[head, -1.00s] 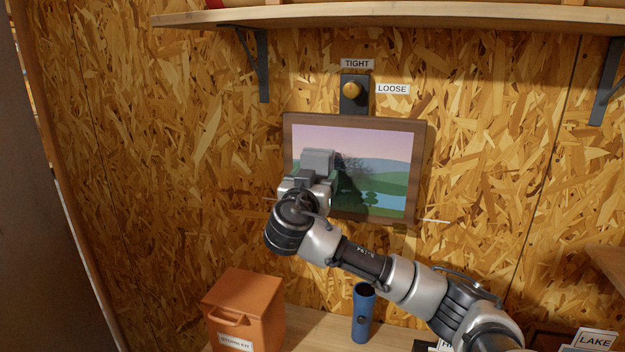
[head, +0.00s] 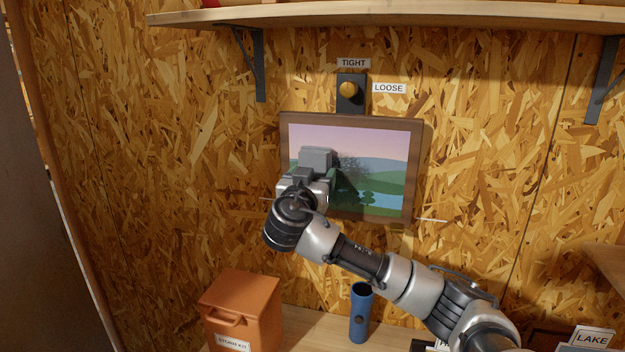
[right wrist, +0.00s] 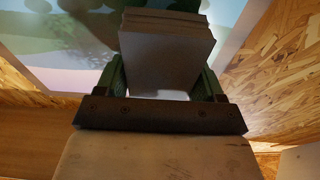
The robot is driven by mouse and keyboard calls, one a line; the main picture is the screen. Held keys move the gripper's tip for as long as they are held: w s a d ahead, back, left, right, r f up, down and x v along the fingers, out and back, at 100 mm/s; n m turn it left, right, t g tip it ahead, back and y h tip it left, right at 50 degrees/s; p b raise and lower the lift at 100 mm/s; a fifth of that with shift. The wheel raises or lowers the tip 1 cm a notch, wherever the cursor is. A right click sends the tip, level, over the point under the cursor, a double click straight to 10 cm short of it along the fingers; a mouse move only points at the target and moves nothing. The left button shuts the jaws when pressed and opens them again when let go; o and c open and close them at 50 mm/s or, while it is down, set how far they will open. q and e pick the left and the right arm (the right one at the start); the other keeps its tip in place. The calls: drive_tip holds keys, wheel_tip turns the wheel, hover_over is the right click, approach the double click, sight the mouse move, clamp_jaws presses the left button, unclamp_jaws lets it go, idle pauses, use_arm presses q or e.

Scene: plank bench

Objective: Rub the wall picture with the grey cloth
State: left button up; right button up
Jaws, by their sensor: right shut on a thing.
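The wall picture (head: 385,160), a landscape in a brown wooden frame, hangs on the chipboard wall and looks slightly tilted. My right gripper (head: 312,172) is in front of the picture's left part and hides its lower left. In the right wrist view its green fingers (right wrist: 165,80) are shut on the folded grey cloth (right wrist: 165,60), which shows as a layered block. In the head view the cloth (head: 316,158) stands out above the gripper, against the painted scene. I cannot tell whether it touches the picture. My left gripper is not in view.
A shelf (head: 400,15) runs overhead. Below, an orange box (head: 242,308) and a blue cylinder (head: 361,315) stand on the bench (head: 305,325), near my right forearm.

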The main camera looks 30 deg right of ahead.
drive_tip(key=shift+w+d+b, duration=0.3)
drive_tip(key=shift+w+d, duration=0.1)
drive_tip(key=shift+d, duration=0.1)
